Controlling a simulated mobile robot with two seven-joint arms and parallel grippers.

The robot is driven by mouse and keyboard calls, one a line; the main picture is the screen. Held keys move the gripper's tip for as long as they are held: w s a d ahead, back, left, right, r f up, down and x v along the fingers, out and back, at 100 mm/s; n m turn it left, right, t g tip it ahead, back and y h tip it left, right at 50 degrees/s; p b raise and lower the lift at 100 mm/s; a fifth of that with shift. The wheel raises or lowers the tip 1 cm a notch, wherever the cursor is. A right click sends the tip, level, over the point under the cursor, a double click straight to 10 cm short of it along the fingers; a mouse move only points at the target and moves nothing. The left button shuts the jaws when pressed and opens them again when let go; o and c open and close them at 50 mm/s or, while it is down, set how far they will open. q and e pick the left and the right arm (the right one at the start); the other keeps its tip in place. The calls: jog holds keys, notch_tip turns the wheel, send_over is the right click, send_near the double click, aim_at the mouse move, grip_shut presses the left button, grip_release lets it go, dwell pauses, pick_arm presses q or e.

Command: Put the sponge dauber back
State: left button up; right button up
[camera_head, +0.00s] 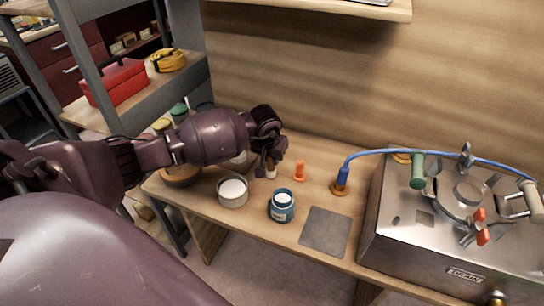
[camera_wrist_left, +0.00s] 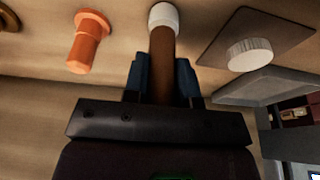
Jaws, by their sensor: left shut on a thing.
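My left gripper (camera_head: 268,160) is over the wooden bench near the back wall. It is shut on what looks like the sponge dauber (camera_head: 271,171), a brown handle with a white end. In the left wrist view the dauber (camera_wrist_left: 162,50) stands out between the two dark blue fingers (camera_wrist_left: 162,80), white end away from the palm. In the head view its white end is low, close to the bench top; I cannot tell whether it touches. My right gripper is not in view.
An orange peg-like piece (camera_head: 300,171) stands right of the gripper. A white-filled cup (camera_head: 232,191) and a blue jar (camera_head: 282,206) stand in front.

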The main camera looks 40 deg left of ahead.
pick_arm(q)
jog(key=shift+f, duration=0.1)
jog(key=o, duration=0.9)
